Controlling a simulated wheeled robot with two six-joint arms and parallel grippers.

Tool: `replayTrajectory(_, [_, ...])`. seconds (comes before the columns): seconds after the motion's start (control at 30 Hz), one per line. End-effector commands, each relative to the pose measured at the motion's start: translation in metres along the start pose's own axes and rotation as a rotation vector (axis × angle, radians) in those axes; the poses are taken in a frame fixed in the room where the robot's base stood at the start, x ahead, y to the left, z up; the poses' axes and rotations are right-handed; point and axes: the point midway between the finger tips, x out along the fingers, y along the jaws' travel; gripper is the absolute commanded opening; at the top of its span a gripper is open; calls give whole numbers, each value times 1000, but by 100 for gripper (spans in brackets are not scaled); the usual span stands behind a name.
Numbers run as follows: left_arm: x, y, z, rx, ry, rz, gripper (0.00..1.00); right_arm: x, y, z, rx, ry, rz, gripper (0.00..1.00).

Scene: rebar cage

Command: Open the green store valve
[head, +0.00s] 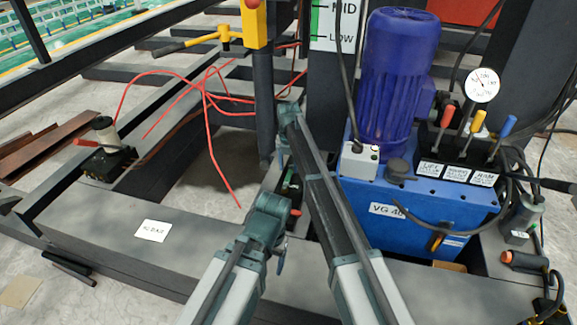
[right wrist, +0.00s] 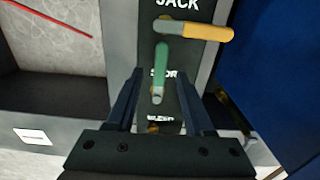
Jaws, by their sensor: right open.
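In the right wrist view, the green store valve lever (right wrist: 161,66) points up the picture, in line with the dark valve panel (right wrist: 178,18). My right gripper (right wrist: 159,78) is open and empty. Its two fingers stand left and right of the lever's lower part, with a gap on each side. In the head view the valve panel is mostly hidden behind my arms. I cannot make out my left gripper.
A yellow lever (right wrist: 193,29) lies crosswise under the JACK label, just above the green one. The blue tank (head: 420,206) with its blue motor (head: 393,85) stands close to the right. A dark frame beam (head: 100,215) runs left, with red hoses (head: 207,95) above.

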Motion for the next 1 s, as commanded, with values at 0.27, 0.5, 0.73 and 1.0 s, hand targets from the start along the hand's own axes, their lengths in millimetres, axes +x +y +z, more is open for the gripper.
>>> replayTrajectory(0.27, [-50,-5,3,8,0,-1,74,-50,0,0,-1,0,0,52])
replayTrajectory(0.5, [-86,-10,5,4,-2,-4,74,-87,0,0,-1,0,0,52])
replayTrajectory(0.73, [-108,-12,7,-2,-4,-8,74,-108,1,0,-1,0,0,52])
replayTrajectory(1.0, [-108,-13,7,-3,-4,-8,74,-109,0,0,-1,0,0,52])
